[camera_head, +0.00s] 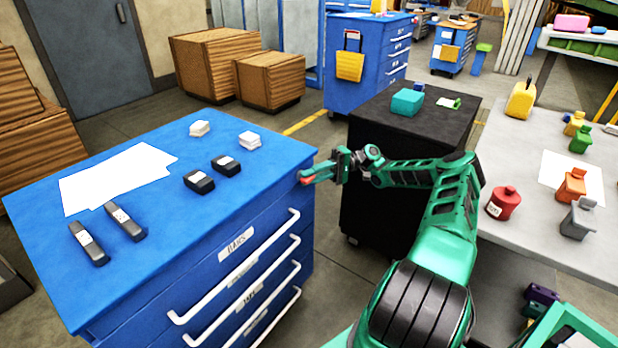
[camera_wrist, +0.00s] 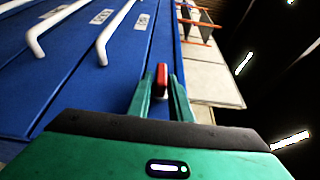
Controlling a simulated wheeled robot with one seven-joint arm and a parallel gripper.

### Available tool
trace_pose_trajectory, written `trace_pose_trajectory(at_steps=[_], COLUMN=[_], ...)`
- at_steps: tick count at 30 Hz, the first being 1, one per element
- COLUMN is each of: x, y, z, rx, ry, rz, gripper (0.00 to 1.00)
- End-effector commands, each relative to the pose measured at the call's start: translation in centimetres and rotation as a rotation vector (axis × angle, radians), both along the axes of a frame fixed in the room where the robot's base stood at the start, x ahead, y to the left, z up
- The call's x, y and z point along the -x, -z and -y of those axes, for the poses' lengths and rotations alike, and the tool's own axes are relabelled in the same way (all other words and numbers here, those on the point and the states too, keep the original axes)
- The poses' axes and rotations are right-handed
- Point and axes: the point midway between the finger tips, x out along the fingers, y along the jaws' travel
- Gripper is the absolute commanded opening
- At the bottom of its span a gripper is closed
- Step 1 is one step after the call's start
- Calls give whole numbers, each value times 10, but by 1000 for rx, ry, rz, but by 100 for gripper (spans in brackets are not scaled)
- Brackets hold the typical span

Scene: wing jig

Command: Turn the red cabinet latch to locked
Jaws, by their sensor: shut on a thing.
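The red latch (camera_wrist: 161,77) is on the blue cabinet's drawer face, near its right edge in the wrist view. In the head view a small red end of the latch (camera_head: 306,173) shows at the cabinet's upper right corner. My gripper (camera_wrist: 161,90) is shut on the latch, with one green finger on either side of it. In the head view my gripper (camera_head: 318,172) reaches in from the right to the blue cabinet (camera_head: 240,150). The fingers hide part of the latch. I cannot tell the latch's exact angle or any lock marking.
White drawer handles (camera_head: 240,262) stick out from the cabinet front, left of my gripper in the wrist view. A black cabinet (camera_head: 385,180) stands behind my arm. A grey table (camera_head: 530,200) with bottles is at the right. Open floor lies between the cabinets.

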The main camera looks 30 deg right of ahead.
Motion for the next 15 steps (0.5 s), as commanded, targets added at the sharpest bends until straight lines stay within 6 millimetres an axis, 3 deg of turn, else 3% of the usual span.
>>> trace_pose_trajectory(at_steps=[14, 15], x=[-2, -2], y=[2, 2], z=[3, 3], rx=[-4, -4], ry=[11, 10], rz=[-9, -9], gripper=[0, 28])
